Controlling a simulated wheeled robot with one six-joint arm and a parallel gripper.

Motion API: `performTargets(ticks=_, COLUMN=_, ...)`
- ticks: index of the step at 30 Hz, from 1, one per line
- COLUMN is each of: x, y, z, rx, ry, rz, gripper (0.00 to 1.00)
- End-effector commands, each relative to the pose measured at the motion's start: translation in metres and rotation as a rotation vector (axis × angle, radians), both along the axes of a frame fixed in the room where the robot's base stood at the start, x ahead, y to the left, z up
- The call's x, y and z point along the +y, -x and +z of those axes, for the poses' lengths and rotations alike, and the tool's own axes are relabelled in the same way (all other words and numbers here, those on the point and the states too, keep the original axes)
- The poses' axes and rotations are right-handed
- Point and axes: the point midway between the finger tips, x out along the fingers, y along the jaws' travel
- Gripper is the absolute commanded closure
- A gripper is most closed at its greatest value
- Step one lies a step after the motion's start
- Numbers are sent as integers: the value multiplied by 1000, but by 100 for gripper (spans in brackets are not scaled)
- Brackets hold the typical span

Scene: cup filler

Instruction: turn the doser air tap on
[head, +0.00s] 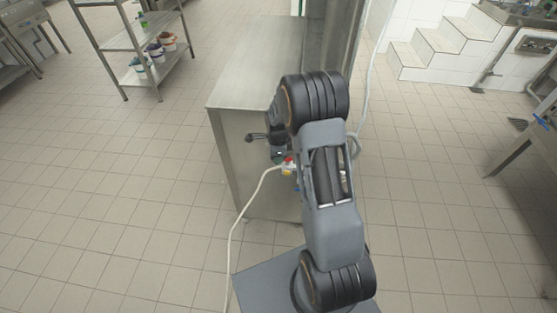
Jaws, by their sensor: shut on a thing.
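My arm comes down over this spot and hides much of the gripper and the right side of the tap. The fingertips are too small to make out, and which way the tap's handle points cannot be told.
The steel cabinet (246,64) stands directly ahead. A pale hose (231,240) runs from the tap down across the floor. A shelf rack (117,48) with tubs stands at the back left, white steps (440,45) at the back right.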

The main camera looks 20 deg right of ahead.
Motion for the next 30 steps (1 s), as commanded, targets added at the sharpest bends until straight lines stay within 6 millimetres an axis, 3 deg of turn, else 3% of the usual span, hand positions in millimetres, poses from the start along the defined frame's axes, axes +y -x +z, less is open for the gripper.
performTargets(ticks=12, x=-3, y=-5, z=-1, rx=3, ry=0, rz=-167, gripper=100)
performTargets(ticks=29, x=-4, y=-5, z=0, rx=3, ry=0, rz=-192, gripper=100)
performTargets(ticks=30, x=-4, y=-5, z=0, rx=3, ry=0, rz=-192, gripper=81)
